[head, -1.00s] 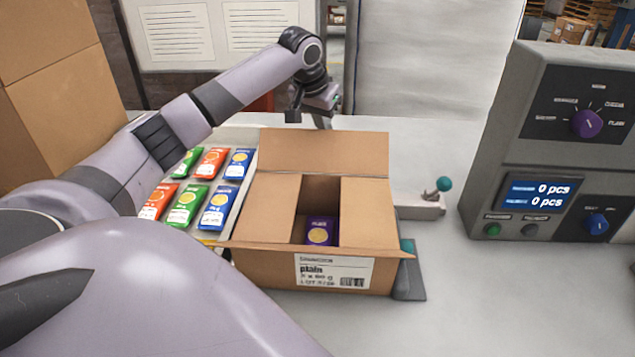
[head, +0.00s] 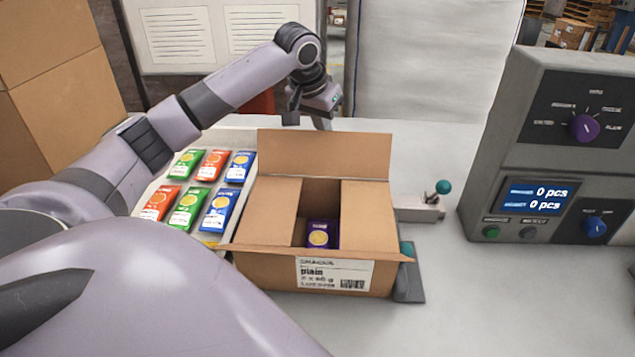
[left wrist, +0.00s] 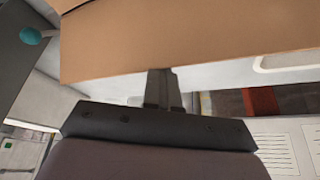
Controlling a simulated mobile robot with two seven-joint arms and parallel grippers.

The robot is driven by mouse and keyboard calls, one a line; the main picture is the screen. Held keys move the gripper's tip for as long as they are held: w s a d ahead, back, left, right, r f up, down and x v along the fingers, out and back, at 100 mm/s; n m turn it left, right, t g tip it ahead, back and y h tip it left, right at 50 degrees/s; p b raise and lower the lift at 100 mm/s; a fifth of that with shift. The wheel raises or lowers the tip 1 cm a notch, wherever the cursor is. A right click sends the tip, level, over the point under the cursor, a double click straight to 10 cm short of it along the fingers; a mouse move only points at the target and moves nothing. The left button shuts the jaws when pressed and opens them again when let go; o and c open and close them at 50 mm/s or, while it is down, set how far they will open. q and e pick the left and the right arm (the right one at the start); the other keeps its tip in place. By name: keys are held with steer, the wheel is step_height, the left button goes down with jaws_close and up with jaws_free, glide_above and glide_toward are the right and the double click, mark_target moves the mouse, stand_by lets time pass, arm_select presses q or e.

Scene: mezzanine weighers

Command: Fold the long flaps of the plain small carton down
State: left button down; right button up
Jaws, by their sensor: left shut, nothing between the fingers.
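The plain small carton (head: 262,266) stands on the worktop with a "plain" label on its front. Its two short side flaps are folded inward, with a gap between them. A purple packet (head: 322,234) shows inside through the gap. The far long flap (head: 324,155) stands up at the back. The near long flap (head: 318,252) sticks outward along the front edge. My left gripper (head: 322,122) is shut and empty behind the far flap, its fingers partly hidden by it. In the left wrist view the fingers (left wrist: 162,90) are together, close to the cardboard flap (left wrist: 190,40). My right gripper is not in view.
A white tray (head: 146,207) of green, red and blue packets sits left of the carton. A teal-knobbed lever (head: 443,188) is at its right. A grey weigher console (head: 480,172) stands farther right. The worktop at front right is clear.

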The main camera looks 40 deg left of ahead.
mark_target(323, 145)
arm_select(q)
steer(key=shift+s+d+f, duration=0.25)
steer(key=shift+s+d, duration=0.2)
steer(key=shift+d, duration=0.05)
steer(key=shift+s+d+f, duration=0.2)
steer(key=shift+s+d, duration=0.25)
steer(key=s+d, duration=0.2)
steer(key=shift+s+d, duration=0.15)
steer(key=shift+s, duration=0.15)
steer(key=shift+s+d, duration=0.2)
steer(key=shift+s+d+f, duration=0.2)
steer(key=shift+s+d, duration=0.15)
steer(key=shift+s, duration=0.1)
steer(key=shift+s+d+f, duration=0.15)
steer(key=shift+s+d, duration=0.2)
steer(key=shift+s, duration=0.1)
